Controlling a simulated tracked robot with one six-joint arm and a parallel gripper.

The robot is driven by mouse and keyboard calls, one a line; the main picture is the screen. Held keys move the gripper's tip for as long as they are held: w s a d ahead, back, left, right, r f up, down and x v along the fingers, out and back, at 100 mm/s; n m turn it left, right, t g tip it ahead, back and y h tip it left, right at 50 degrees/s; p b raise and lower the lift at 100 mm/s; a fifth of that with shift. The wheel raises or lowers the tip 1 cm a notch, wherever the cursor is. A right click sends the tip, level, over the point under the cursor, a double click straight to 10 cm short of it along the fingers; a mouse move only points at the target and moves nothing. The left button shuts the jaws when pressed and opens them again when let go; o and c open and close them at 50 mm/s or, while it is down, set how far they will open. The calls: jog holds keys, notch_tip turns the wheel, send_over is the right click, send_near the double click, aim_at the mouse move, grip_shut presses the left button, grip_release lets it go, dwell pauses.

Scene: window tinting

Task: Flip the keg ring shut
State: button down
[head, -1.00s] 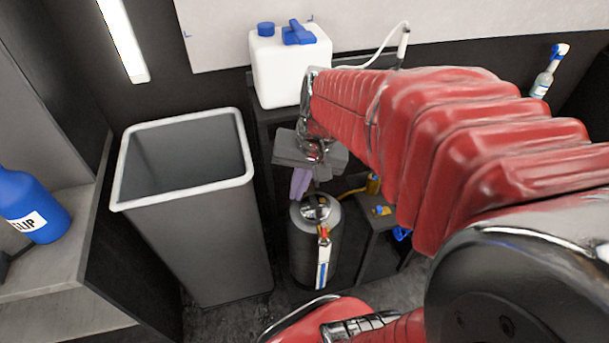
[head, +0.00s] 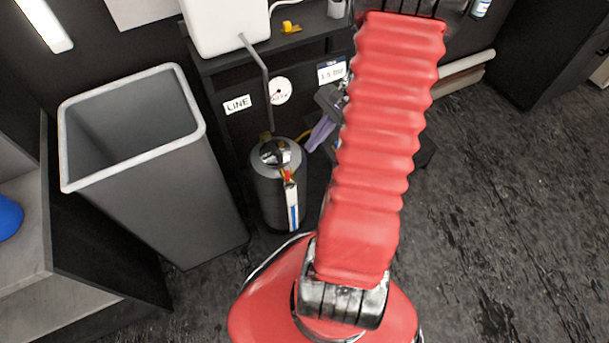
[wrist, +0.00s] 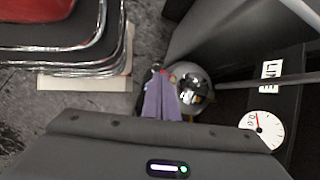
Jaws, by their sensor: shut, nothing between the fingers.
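The keg (head: 278,195) is a dark grey cylinder standing upright on the floor, with a shiny metal top (head: 274,153) and a red and yellow fitting on its front. In the wrist view the metal top (wrist: 195,88) is partly behind my fingers. I cannot make out the ring or whether it is flipped up or down. My gripper (head: 312,148) has lilac fingers, shut and empty, just right of the keg top. In the wrist view the shut fingers (wrist: 160,96) overlap the left edge of the top; contact cannot be told.
A grey bin (head: 160,170) stands left of the keg. Behind it is a dark stand (head: 225,75) with a white container (head: 222,25), a LINE label and a pressure gauge (head: 280,91). A grey rod (head: 260,65) rises behind the keg. Open floor lies right.

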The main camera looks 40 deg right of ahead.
jog(key=s+d+f+m+t, duration=0.1)
jog(key=s+d+f+m, duration=0.1)
jog(key=f, duration=0.3)
jog(key=s+d+f+m+t+y, duration=0.1)
jog(key=s+d+f+m, duration=0.2)
jog(key=d+f+m, duration=0.1)
jog(key=shift+s+d+f+t, duration=0.15)
jog(key=shift+s+f+t, duration=0.2)
jog(key=shift+f, duration=0.15)
send_near(288, 179)
jog(key=shift+s+a+f, duration=0.1)
jog(key=shift+a+f, duration=0.3)
jog(key=shift+f, duration=0.5)
jog(key=shift+a+f, duration=0.4)
jog(key=shift+f, duration=0.45)
jog(key=shift+s+a+f, duration=0.1)
jog(key=shift+a+f, duration=0.25)
jog(key=shift+f, duration=0.55)
jog(key=shift+a, duration=0.1)
